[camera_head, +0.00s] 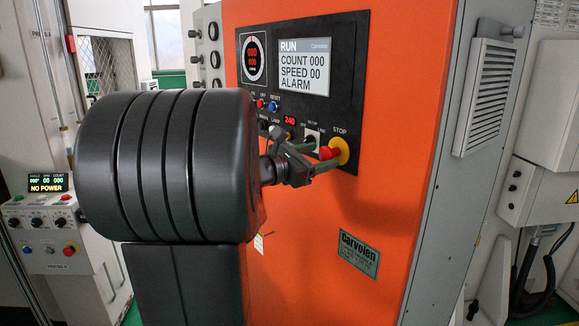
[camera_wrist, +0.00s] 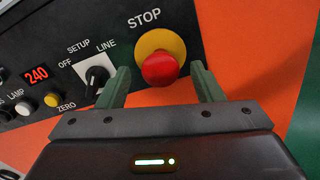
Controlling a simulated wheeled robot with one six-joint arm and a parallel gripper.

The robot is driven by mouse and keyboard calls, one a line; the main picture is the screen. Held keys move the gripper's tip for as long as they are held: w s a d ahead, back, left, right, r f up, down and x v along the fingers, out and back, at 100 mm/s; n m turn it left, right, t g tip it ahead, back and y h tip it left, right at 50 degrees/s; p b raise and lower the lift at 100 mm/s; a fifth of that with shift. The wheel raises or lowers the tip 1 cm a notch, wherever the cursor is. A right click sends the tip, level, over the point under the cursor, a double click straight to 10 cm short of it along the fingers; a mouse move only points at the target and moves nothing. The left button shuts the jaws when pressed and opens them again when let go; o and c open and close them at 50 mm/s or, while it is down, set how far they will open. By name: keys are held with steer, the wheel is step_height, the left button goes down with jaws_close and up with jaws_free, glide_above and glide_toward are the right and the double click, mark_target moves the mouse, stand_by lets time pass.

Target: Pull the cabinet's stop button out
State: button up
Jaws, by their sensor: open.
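The stop button (camera_head: 328,153) is a red mushroom knob on a yellow round base, under the STOP label on the black panel of the orange cabinet (camera_head: 390,190). In the wrist view the red knob (camera_wrist: 160,68) sits near the middle, ahead of my gripper and between the lines of its two fingers. My gripper (camera_head: 322,157) is open, with green fingers reaching toward the button in the head view. In the wrist view my gripper (camera_wrist: 162,82) has one finger on each side of the knob, apart from it in the picture. The exact depth is hard to tell.
A SETUP/LINE rotary switch (camera_wrist: 97,76) lies close to the left finger. A yellow ZERO button (camera_wrist: 51,100) and a 240 display (camera_wrist: 37,75) are further left. The screen (camera_head: 304,67) reads RUN. A grey box (camera_head: 487,95) is fixed to the cabinet's right side.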

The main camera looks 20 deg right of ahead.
steer(key=b+v, duration=0.1)
steer(key=v, duration=1)
steer(key=shift+b, duration=0.35)
steer(key=p+x, duration=0.2)
steer(key=x, duration=1.1)
steer(key=shift+w+d+p, duration=0.1)
steer(key=shift+d+p, duration=0.25)
